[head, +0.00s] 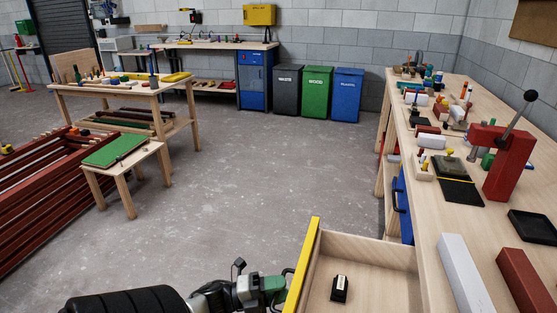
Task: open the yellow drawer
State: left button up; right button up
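The yellow drawer (303,265) is pulled well out from under the long wooden workbench at the right. Its yellow front faces left and its pale wooden inside shows. A small black object with a light label (340,289) lies inside. A black handle (288,271) stands off the front. My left gripper (276,288) is at this handle, just left of the drawer front. Its fingertips are small and partly hidden, so I cannot tell whether they are closed around the handle. My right gripper is not in view.
A blue drawer (402,205) sits under the workbench (450,215) beyond the yellow one. The bench top carries a red press (508,160) and many small parts. A small table with a green top (116,150) stands at left. The grey floor between is clear.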

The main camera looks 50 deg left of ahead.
pick_arm(q)
jog(key=b+v, duration=0.1)
jog(key=v, duration=0.9)
jog(key=shift+s+a, duration=0.25)
jog(key=shift+s, duration=0.05)
